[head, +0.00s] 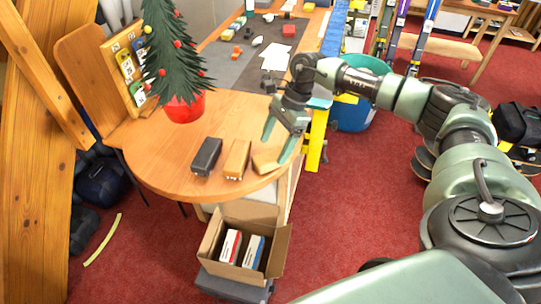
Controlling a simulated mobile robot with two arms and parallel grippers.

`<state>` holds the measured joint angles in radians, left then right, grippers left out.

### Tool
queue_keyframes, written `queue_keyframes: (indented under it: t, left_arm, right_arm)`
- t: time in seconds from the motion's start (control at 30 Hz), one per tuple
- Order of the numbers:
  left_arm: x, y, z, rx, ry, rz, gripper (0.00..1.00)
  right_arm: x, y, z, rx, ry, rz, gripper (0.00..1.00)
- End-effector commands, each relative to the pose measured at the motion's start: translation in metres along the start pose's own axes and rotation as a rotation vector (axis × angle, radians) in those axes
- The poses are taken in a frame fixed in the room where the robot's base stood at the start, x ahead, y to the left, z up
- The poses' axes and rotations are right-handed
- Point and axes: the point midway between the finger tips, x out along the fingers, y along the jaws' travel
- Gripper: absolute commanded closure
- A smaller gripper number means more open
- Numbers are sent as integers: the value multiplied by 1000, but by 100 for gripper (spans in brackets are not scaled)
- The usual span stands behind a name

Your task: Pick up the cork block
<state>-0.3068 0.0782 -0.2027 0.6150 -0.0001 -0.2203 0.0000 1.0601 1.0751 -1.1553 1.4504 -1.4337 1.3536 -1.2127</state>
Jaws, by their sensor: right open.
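A tan block (266,164), which looks like the cork block, lies near the front right edge of the round wooden table (160,170). My right gripper (274,150) is open, with its fingers pointing down at the tan block. One fingertip appears just behind the block and the other close to its right end. I cannot tell whether they touch it. Nothing shows between the fingers. My left gripper is not in view.
An orange-brown block (237,159) and a dark grey block (207,156) lie left of the tan block. A small tree in a red pot (185,107) stands further back. An open cardboard box (213,245) holding small boxes is below the table's front edge.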

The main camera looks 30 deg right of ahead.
Motion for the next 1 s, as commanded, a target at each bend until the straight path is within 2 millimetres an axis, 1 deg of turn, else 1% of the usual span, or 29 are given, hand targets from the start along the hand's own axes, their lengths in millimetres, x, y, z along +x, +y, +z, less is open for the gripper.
queue_keyframes:
  t: [0.03, 0.1, 0.2, 0.3, 0.57, 1.0]
  left_arm:
    - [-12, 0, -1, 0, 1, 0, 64]
    - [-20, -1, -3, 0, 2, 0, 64]
    - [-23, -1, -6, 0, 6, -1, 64]
    - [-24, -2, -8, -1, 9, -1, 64]
    - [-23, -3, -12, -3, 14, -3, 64]
    - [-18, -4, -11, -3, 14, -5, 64]
  right_arm:
    - [3, 3, 1, 2, 1, 6, 24]
    - [14, 5, 0, 1, 1, 6, 24]
    - [30, 4, 0, 0, -1, 2, 24]
    - [38, 4, -1, 0, -2, 1, 24]
    - [40, 3, -1, 0, -2, 0, 24]
    - [43, 4, -2, 1, -2, 0, 24]
